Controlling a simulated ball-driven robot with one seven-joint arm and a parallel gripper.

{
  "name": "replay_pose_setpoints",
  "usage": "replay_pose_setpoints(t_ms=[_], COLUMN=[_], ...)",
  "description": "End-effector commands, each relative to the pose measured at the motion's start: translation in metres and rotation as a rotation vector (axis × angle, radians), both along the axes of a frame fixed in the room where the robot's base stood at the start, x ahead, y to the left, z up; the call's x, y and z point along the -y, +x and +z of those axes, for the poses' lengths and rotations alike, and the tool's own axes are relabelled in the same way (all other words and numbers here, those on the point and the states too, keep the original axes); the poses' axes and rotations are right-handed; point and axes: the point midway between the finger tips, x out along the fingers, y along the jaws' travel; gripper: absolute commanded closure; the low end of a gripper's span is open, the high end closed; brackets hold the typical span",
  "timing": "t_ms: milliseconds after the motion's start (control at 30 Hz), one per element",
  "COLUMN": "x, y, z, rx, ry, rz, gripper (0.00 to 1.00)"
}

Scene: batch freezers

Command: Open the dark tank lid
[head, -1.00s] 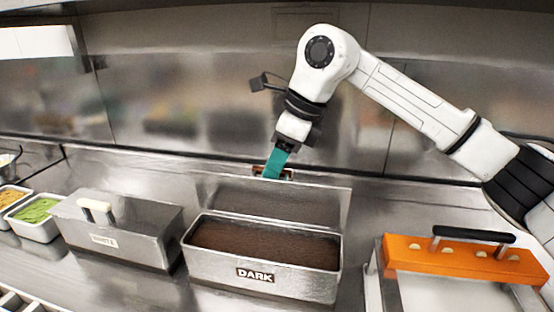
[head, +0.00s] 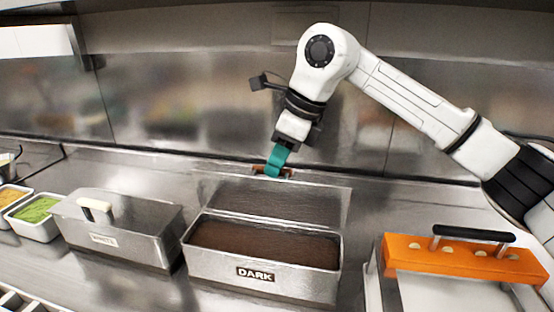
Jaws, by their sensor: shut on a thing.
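The dark tank (head: 262,276) is a metal box labelled DARK, with dark brown contents showing through its open top. Its metal lid (head: 270,200) stands tilted up along the tank's back edge. A brown handle (head: 288,172) shows at the lid's upper edge. My gripper (head: 275,170) comes down from above, behind the lid, with teal fingers shut on the handle. The fingertips are partly hidden at the handle.
A closed metal tank (head: 130,245) with a pale handle stands to the left, labelled WHITE. Trays with green (head: 36,209) and orange food lie farther left. An orange frame (head: 462,258) with a black handle stands to the right. The steel wall is close behind my gripper.

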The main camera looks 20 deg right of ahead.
Motion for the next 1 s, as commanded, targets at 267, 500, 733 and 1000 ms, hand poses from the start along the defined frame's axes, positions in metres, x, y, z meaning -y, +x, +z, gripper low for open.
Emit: replay_pose_setpoints(t_ms=[267,500,733,1000], x=[0.003,0.012,0.013,0.012], y=[0.004,0.016,0.017,0.017], z=[0.001,-0.011,-0.011,-0.011], rx=[-0.069,-0.102,-0.096,-0.098], ry=[0.046,0.071,0.071,0.071], rz=[-0.004,-0.003,-0.001,-0.001], gripper=[1.0,1.0,1.0,0.64])
